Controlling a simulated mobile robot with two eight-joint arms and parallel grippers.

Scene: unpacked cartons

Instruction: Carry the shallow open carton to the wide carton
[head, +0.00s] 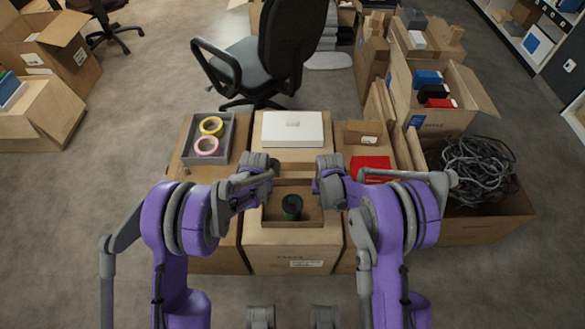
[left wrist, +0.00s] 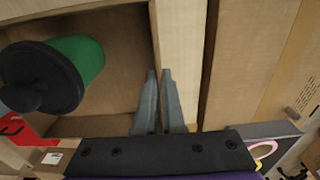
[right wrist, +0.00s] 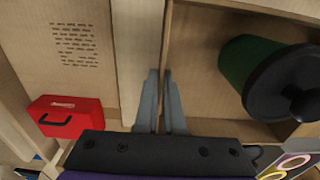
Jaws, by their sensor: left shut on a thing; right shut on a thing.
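The shallow open carton (head: 276,213) is a brown cardboard box in the middle of the head view, in front of me. A green canister with a black lid (head: 292,206) stands in it. My left gripper (head: 264,184) is shut on its left wall, and the wall also shows between the fingers (left wrist: 160,103) in the left wrist view. My right gripper (head: 326,184) is shut on its right wall, fingers (right wrist: 165,103) likewise around the edge. Whether the carton rests or hangs is hard to tell. I cannot tell for sure which carton is the wide one.
A grey tray with tape rolls (head: 187,152) is at left, a white box (head: 293,128) behind the carton, a red box (head: 372,168) at right. A carton of grey cables (head: 500,233) stands further right. An office chair (head: 243,70) stands behind.

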